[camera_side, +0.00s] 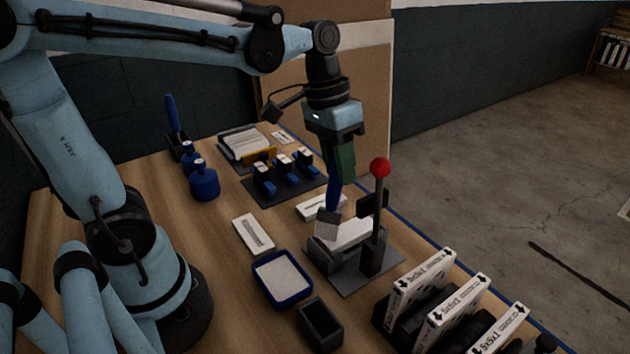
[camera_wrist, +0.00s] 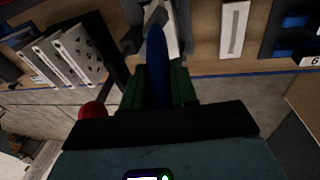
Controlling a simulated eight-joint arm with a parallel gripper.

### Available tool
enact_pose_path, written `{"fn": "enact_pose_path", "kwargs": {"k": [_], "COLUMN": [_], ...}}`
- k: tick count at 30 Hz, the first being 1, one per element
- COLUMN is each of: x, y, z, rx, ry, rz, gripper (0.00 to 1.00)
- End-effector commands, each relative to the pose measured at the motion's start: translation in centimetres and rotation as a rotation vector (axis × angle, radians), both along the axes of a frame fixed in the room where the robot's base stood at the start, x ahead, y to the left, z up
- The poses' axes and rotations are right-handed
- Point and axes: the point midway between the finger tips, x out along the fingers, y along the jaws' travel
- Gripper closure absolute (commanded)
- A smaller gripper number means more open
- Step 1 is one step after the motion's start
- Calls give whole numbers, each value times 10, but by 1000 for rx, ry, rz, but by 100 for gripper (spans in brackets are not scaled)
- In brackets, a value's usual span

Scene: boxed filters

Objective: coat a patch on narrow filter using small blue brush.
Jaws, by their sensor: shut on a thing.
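My gripper (camera_side: 340,172) is shut on the blue handle of a brush (camera_side: 333,196), held nearly upright with its pale head down. The head is over the left end of a white filter (camera_side: 354,232) in a grey fixture (camera_side: 366,277); I cannot tell whether it touches. In the wrist view the blue brush (camera_wrist: 157,60) runs from between my green fingers (camera_wrist: 158,88) toward the fixture, and its tip is hard to make out. A narrow white piece with a grey strip (camera_side: 253,233) lies flat on the table, left of the fixture. Another flat white piece (camera_side: 312,207) lies behind the fixture.
A red-knobbed lever (camera_side: 380,168) stands at the fixture's right. Filter boxes (camera_side: 457,310) stand in a rack at front right. A blue-rimmed tray (camera_side: 283,303) and a dark open bin (camera_side: 320,325) are in front. Blue bottles (camera_side: 204,184) and another blue-handled tool (camera_side: 172,113) are at back left.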

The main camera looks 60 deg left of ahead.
Motion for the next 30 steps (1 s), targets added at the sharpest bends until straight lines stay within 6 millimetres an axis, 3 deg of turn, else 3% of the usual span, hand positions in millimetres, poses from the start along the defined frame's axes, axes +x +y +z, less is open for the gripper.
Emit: {"fn": "enact_pose_path", "kwargs": {"k": [2,30], "x": [2,89], "y": [0,0], "z": [-11,-10], "rx": [0,0], "ry": [0,-1], "rz": [0,0], "gripper": [100,100]}}
